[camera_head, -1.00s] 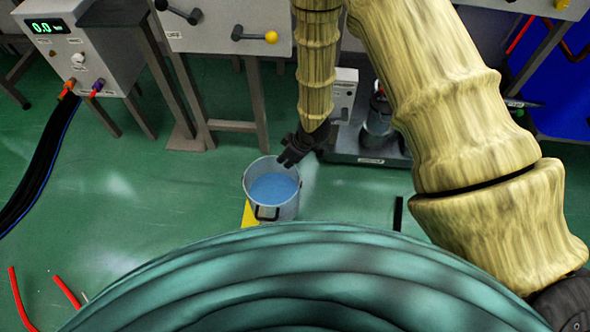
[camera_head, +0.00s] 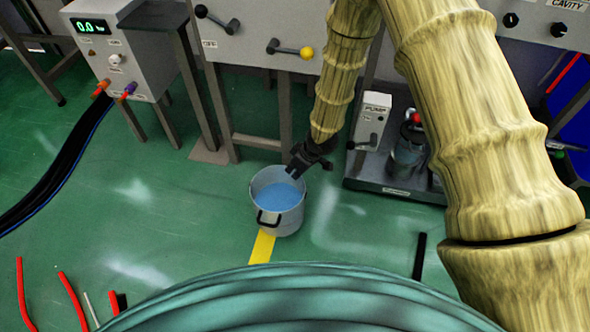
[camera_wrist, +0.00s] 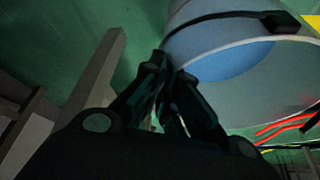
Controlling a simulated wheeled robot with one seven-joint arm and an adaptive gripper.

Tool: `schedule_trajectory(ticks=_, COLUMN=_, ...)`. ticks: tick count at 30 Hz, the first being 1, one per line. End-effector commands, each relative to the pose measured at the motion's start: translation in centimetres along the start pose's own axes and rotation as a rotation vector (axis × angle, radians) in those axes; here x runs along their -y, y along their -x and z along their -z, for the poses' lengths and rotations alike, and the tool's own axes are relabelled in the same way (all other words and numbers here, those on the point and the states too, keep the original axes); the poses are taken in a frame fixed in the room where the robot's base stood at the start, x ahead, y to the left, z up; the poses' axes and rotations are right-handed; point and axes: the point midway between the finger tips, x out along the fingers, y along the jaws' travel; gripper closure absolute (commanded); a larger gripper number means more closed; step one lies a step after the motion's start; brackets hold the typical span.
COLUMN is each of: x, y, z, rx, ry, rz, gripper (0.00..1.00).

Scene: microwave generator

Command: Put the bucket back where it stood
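The bucket (camera_head: 281,222) is a grey metal pail with a dark handle on its near side and blue liquid inside. It looks upright, over or at the end of a yellow floor strip (camera_head: 262,247). I cannot tell whether its base touches the floor. My gripper (camera_head: 293,172) is at its far right rim in the head view. In the wrist view the fingers of my gripper (camera_wrist: 170,75) are close together at the rim of the bucket (camera_wrist: 190,25), apparently pinching its wall. The exact contact is partly hidden by the dark fingers.
A pump unit (camera_head: 395,180) on a low base stands right of the bucket. Cabinet legs (camera_head: 222,115) rise behind it. Black cables (camera_head: 50,180) lie left; red rods (camera_head: 72,298) and a black bar (camera_head: 419,257) lie nearer. Green floor left of the bucket is clear.

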Motion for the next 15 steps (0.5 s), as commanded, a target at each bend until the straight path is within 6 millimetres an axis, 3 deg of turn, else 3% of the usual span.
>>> schedule_trajectory(ticks=4, x=-0.09, y=-1.29, z=-0.38, rx=-0.003, ry=0.001, rz=-0.001, gripper=1.0)
schedule_trajectory(ticks=15, x=-0.11, y=-1.35, z=-0.43, rx=-0.003, ry=0.0, rz=-0.001, gripper=1.0)
